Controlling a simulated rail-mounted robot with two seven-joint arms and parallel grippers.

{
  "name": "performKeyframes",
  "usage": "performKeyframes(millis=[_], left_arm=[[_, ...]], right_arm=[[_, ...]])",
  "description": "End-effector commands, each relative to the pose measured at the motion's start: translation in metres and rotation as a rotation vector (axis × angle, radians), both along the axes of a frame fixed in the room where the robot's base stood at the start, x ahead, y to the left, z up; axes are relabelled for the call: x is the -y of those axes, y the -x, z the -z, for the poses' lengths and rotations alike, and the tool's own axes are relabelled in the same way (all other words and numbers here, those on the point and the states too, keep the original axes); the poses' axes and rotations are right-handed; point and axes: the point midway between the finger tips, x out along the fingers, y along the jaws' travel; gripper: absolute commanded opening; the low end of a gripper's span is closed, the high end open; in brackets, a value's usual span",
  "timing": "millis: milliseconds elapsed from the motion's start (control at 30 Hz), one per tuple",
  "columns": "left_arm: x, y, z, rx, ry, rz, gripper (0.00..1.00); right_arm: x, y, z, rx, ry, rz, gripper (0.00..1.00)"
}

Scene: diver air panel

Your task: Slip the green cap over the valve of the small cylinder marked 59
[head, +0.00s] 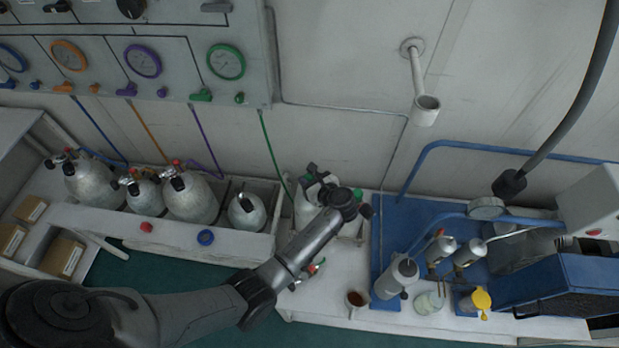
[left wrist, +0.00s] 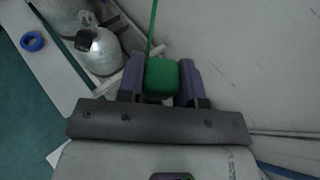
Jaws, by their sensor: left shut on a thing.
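My left gripper (left wrist: 162,80) is shut on the green cap (left wrist: 162,75), which sits between its two purple-grey fingers in the left wrist view. Another small cylinder (head: 145,197) stands between two larger ones. No number 59 is readable. My right gripper is not in view.
A red cap (head: 146,227) and a blue ring (head: 205,237) lie on the white ledge. A green hose (head: 270,150) runs down from the gauge panel (head: 180,45) near my gripper.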

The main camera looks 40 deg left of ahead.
Motion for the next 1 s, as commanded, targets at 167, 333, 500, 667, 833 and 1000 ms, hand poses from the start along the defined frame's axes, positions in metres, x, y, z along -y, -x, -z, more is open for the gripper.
performKeyframes(millis=[167,333,500,667,833,1000], left_arm=[[-0.002,0.008,0.017,-0.029,0.008,-0.005,0.39],[-0.003,0.008,0.018,-0.029,0.008,-0.005,0.55],[-0.003,0.008,0.018,-0.029,0.008,-0.005,0.63],[-0.002,0.008,0.017,-0.030,0.009,-0.005,0.63],[0.010,0.010,0.007,-0.028,0.010,-0.005,0.63],[0.039,0.014,-0.011,-0.023,0.008,-0.001,0.63]], right_arm=[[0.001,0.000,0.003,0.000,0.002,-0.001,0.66],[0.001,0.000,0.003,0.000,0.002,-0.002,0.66],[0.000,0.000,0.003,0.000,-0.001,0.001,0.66],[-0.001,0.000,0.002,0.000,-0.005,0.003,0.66],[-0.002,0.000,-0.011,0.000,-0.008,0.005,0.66],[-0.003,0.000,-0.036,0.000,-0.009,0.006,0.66]])
